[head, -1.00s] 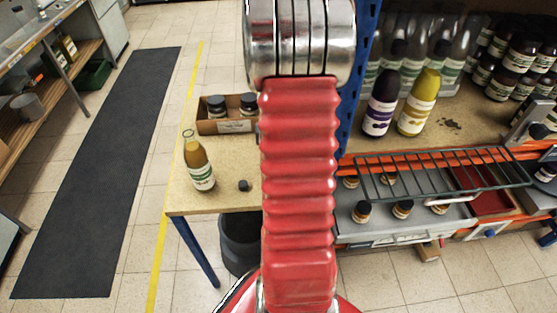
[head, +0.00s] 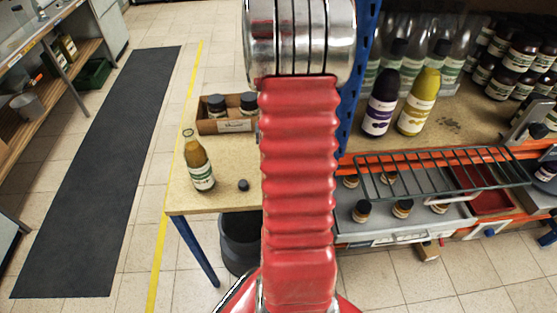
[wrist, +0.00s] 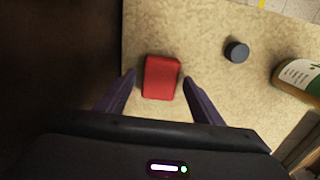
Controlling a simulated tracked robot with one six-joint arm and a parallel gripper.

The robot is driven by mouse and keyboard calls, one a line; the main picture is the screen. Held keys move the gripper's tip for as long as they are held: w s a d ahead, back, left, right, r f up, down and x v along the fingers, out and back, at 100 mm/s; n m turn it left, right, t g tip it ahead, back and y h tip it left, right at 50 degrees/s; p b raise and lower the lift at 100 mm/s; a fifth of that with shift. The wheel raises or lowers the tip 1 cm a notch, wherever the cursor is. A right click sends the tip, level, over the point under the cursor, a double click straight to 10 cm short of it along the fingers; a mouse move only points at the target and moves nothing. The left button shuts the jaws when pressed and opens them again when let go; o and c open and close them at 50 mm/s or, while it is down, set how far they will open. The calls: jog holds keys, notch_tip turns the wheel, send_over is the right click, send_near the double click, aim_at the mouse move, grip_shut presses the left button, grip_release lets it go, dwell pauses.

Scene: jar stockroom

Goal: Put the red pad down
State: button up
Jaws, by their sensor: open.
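In the wrist view the red pad (wrist: 161,77) lies flat on the speckled tan tabletop (wrist: 205,25). My gripper (wrist: 159,79) is open, with one dark finger on each side of the pad. A gap shows between each finger and the pad. Whether the fingertips are level with the pad or above it, I cannot tell. In the head view my red arm hides the pad and the gripper; the left part of the table (head: 235,175) shows.
A small dark cap (wrist: 236,51) and a bottle with a green-and-white label (wrist: 300,76) are right of the pad in the wrist view. A dark brown surface fills its left side. In the head view a box of jars (head: 228,125) stands behind, and shelves are at right.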

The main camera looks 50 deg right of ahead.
notch_tip(320, 180, up, 12)
dwell(0.6)
dwell(0.5)
jog(key=w+a+r+n+t, duration=0.15)
jog(key=w+a+r, duration=0.3)
jog(key=a, duration=0.55)
jog(key=s+a+r+n+t, duration=0.1)
jog(key=s+a+r+n, duration=0.1)
jog(key=a, duration=0.6)
jog(key=s+a+r+n+t, duration=0.1)
jog(key=s+a+r+n, duration=0.1)
jog(key=a, duration=0.7)
jog(key=s+a+r+n+t, duration=0.2)
jog(key=a+r+n, duration=0.1)
jog(key=a, duration=0.6)
jog(key=shift+s+a+n, duration=0.15)
jog(key=shift+a+n, duration=0.1)
jog(key=shift+n, duration=0.4)
jog(key=shift+c, duration=0.6)
